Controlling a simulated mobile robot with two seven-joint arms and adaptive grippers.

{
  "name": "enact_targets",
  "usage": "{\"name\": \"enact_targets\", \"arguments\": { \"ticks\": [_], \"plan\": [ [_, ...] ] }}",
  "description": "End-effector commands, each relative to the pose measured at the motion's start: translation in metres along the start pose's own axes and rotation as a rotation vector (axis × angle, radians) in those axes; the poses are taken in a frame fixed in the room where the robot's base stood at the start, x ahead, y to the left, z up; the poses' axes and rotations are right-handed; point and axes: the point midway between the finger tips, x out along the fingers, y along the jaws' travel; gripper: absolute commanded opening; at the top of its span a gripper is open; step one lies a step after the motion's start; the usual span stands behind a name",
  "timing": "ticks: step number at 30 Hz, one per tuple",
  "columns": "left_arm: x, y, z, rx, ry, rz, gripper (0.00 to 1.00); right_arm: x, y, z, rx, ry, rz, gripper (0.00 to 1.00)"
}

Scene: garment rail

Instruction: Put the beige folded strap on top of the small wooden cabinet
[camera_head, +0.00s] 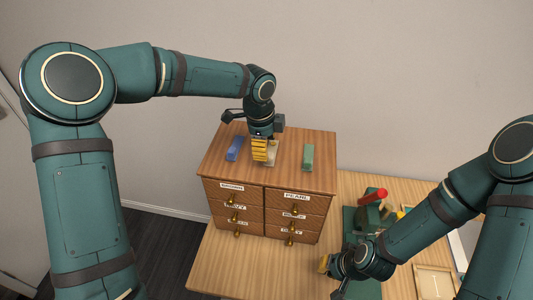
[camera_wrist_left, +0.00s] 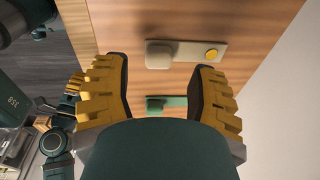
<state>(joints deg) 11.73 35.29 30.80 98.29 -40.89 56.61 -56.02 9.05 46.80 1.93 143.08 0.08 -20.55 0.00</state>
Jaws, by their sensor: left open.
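The small wooden cabinet (camera_head: 318,148) stands on the table, with labelled drawers and brass knobs on its front. The beige folded strap (camera_head: 272,158) lies flat on the cabinet top, between a blue and a green strap; my left gripper partly hides it in the head view. The left wrist view shows the beige strap (camera_wrist_left: 186,53) with a yellow button at one end. My left gripper (camera_head: 260,158) is over the cabinet top beside the strap, open and empty; its yellow fingers (camera_wrist_left: 157,92) are spread apart. My right gripper (camera_head: 328,266) is low over the table; its opening is unclear.
The blue strap (camera_head: 234,148) and green strap (camera_head: 308,157) lie on the cabinet top on either side. To the right on the table (camera_head: 235,277) are a green device with a red handle (camera_head: 373,196) and a light wooden tray (camera_head: 418,270). A wall stands behind.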

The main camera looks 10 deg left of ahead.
Motion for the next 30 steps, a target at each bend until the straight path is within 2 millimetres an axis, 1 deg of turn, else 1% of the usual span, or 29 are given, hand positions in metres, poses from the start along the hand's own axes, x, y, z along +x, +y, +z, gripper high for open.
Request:
{"name": "enact_targets", "arguments": {
  "ticks": [1, 6, 9, 12, 17, 30],
  "plan": [
    [-0.013, -0.001, 0.0, -0.002, 0.0, -0.005, 0.58, 0.0, 0.0, 0.0, 0.0, 0.0, 0.0, 0.0],
    [-0.045, -0.001, 0.0, -0.002, 0.0, -0.004, 0.58, 0.0, 0.0, 0.0, 0.0, 0.0, 0.0, 0.0],
    [-0.059, -0.001, 0.0, 0.0, 0.0, -0.003, 0.58, -0.001, 0.0, 0.0, 0.0, 0.0, 0.0, 0.0],
    [-0.069, 0.0, 0.0, -0.001, 0.0, -0.001, 0.58, -0.001, 0.0, 0.0, 0.0, 0.0, 0.0, 0.0],
    [-0.074, 0.0, 0.0, -0.001, 0.001, 0.0, 0.58, -0.001, 0.0, 0.0, 0.0, 0.0, 0.0, 0.0],
    [-0.074, 0.0, 0.0, 0.0, 0.001, 0.0, 0.58, -0.001, 0.0, 0.0, 0.0, 0.0, 0.0, 0.0]
  ]
}}
